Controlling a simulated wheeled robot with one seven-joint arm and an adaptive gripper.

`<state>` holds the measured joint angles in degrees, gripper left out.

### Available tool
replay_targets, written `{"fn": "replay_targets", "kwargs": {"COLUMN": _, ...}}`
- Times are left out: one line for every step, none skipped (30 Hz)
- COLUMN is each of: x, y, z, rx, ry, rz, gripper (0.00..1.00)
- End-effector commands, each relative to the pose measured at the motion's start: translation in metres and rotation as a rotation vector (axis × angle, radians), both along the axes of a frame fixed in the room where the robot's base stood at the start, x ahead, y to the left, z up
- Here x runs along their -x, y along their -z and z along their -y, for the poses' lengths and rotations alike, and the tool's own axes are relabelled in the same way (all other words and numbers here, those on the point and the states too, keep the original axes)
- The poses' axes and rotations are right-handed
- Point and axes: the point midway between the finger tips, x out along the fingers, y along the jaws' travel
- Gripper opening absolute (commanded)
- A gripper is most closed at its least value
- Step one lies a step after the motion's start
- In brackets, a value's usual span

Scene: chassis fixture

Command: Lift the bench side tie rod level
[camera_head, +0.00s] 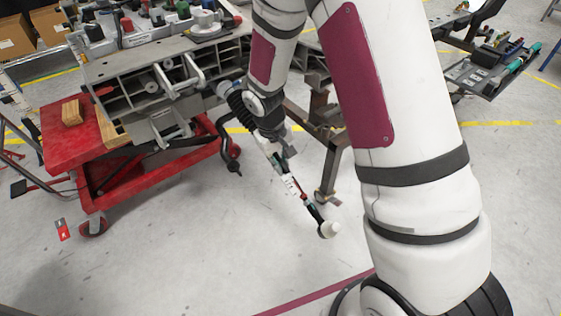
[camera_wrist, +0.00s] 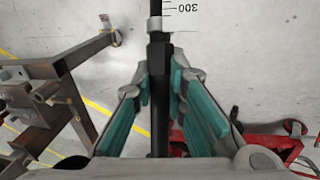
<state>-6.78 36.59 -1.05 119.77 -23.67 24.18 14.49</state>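The tie rod (camera_head: 309,204) slopes down to the right from near my gripper. It ends low in a pale round tip (camera_head: 328,230) with a dark collar. In the wrist view the black rod (camera_wrist: 157,115) runs up the middle between my fingers, with a white scale marked 300 (camera_wrist: 185,12) beside it. My gripper (camera_wrist: 160,80) has teal-padded fingers on both sides of the rod. Their tips appear to touch its thicker black section. In the head view my gripper (camera_head: 278,150) is small and partly merges with the rod, whose upper part is hidden.
A grey chassis frame (camera_head: 110,70) rests above a red wheeled cart (camera_head: 70,140) at left. A brown steel stand (camera_head: 328,170) is close to the right of my gripper. A tool tray (camera_head: 490,75) is at upper right. The floor below the rod is clear.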

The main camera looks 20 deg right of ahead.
Motion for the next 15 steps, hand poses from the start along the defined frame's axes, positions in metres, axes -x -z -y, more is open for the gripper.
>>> {"fn": "replay_targets", "kwargs": {"x": 0.000, "y": 0.000, "z": 0.000, "rx": 0.000, "ry": -0.001, "rz": 0.000, "gripper": 0.00}}
{"fn": "replay_targets", "kwargs": {"x": 0.000, "y": 0.000, "z": 0.000, "rx": 0.000, "ry": -0.001, "rz": 0.000, "gripper": 0.00}}
{"fn": "replay_targets", "kwargs": {"x": 0.000, "y": -0.001, "z": 0.000, "rx": 0.001, "ry": -0.001, "rz": -0.001, "gripper": 0.00}}
{"fn": "replay_targets", "kwargs": {"x": 0.000, "y": -0.001, "z": 0.000, "rx": 0.002, "ry": -0.001, "rz": -0.003, "gripper": 0.00}}
{"fn": "replay_targets", "kwargs": {"x": 0.000, "y": -0.003, "z": 0.000, "rx": 0.003, "ry": -0.002, "rz": -0.007, "gripper": 0.00}}
{"fn": "replay_targets", "kwargs": {"x": 0.000, "y": -0.005, "z": 0.001, "rx": 0.005, "ry": -0.002, "rz": -0.014, "gripper": 0.00}}
{"fn": "replay_targets", "kwargs": {"x": 0.001, "y": -0.007, "z": 0.001, "rx": 0.009, "ry": -0.002, "rz": -0.021, "gripper": 0.00}}
{"fn": "replay_targets", "kwargs": {"x": 0.002, "y": -0.010, "z": 0.001, "rx": 0.013, "ry": -0.002, "rz": -0.032, "gripper": 0.00}}
{"fn": "replay_targets", "kwargs": {"x": 0.004, "y": -0.014, "z": 0.002, "rx": 0.017, "ry": -0.001, "rz": -0.047, "gripper": 0.00}}
{"fn": "replay_targets", "kwargs": {"x": 0.004, "y": -0.017, "z": 0.002, "rx": 0.021, "ry": -0.001, "rz": -0.060, "gripper": 0.00}}
{"fn": "replay_targets", "kwargs": {"x": 0.005, "y": -0.021, "z": 0.002, "rx": 0.026, "ry": -0.002, "rz": -0.072, "gripper": 0.00}}
{"fn": "replay_targets", "kwargs": {"x": 0.007, "y": -0.025, "z": 0.003, "rx": 0.033, "ry": -0.003, "rz": -0.091, "gripper": 0.00}}
{"fn": "replay_targets", "kwargs": {"x": 0.008, "y": -0.028, "z": 0.003, "rx": 0.037, "ry": -0.002, "rz": -0.106, "gripper": 0.00}}
{"fn": "replay_targets", "kwargs": {"x": 0.009, "y": -0.032, "z": 0.003, "rx": 0.043, "ry": -0.002, "rz": -0.122, "gripper": 0.00}}
{"fn": "replay_targets", "kwargs": {"x": 0.010, "y": -0.037, "z": 0.004, "rx": 0.049, "ry": -0.002, "rz": -0.142, "gripper": 0.00}}
